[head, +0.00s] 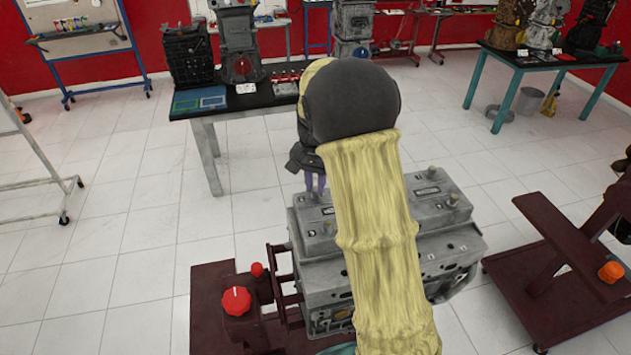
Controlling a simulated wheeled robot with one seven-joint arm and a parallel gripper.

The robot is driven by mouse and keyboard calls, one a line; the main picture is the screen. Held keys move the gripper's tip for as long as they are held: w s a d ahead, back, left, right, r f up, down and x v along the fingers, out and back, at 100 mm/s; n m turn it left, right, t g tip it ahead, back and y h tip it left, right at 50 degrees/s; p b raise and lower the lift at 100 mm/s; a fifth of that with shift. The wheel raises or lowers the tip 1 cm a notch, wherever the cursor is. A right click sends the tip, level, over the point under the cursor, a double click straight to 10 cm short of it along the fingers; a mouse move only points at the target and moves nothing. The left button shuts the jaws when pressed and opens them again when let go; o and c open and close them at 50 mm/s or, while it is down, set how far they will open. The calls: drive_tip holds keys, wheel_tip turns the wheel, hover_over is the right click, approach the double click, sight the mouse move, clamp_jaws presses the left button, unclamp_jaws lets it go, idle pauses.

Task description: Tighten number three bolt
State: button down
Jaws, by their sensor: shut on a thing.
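A grey engine block (345,275) stands on a maroon stand in the lower middle of the head view. Its flat top has a few small round studs or bolts, one of them (453,200) at the right. I cannot read any numbers, so I cannot tell which bolt is number three. My yellow-sleeved arm crosses the middle of the block and hides part of its top. Contact with the block cannot be told.
A red knob (236,300) sits on the stand (210,325) at left. A maroon frame (570,245) with an orange cap stands at right. A black-topped table (185,108) with engine parts is behind.

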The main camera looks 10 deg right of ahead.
sight(315, 188)
drive_tip(key=m+p, duration=0.2)
drive_tip(key=m, duration=0.4)
drive_tip(key=shift+r, duration=0.15)
drive_tip(key=m+p, duration=0.2)
drive_tip(key=m, duration=0.3)
idle(0.4)
drive_tip(key=c, duration=1.3)
unclamp_jaws()
drive_tip(key=shift+c, duration=0.2)
wheel_tip(315, 188, up, 17)
drive_tip(key=b, duration=0.4)
